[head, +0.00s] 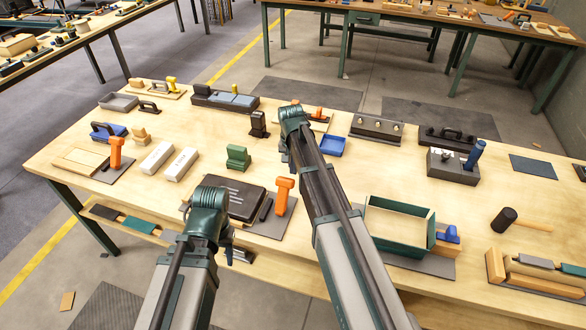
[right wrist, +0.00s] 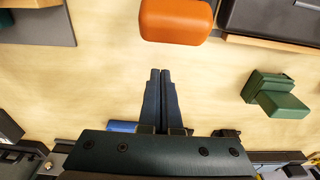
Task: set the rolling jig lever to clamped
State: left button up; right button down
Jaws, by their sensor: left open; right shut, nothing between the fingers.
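An upright orange lever handle (head: 283,193) stands at the right of a dark slab-like fixture (head: 240,202) near the table's front edge. I take this for the rolling jig lever, but no label shows. In the right wrist view the orange handle (right wrist: 176,20) is ahead of the fingers, with a gap of bare wood between. The dark fixture (right wrist: 275,18) is beside it. My left gripper (head: 237,254) is partly hidden behind my forearm, below the fixture's front.
A green block (head: 238,157) stands behind the fixture; it also shows in the right wrist view (right wrist: 275,95). Another orange handle (head: 115,150) is at the left. A green-walled tray (head: 400,225) and a mallet (head: 505,219) are at the right. White blocks (head: 181,164) lie at the left.

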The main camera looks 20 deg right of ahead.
aim_at(282, 197)
jog(key=s+a, duration=0.1)
jog(key=s+a+r+p, duration=0.1)
jog(key=s, duration=0.1)
jog(key=shift+s+a, duration=0.1)
jog(key=shift+r, duration=0.1)
jog(key=shift+s+a+r, duration=0.2)
jog(key=shift+s, duration=0.15)
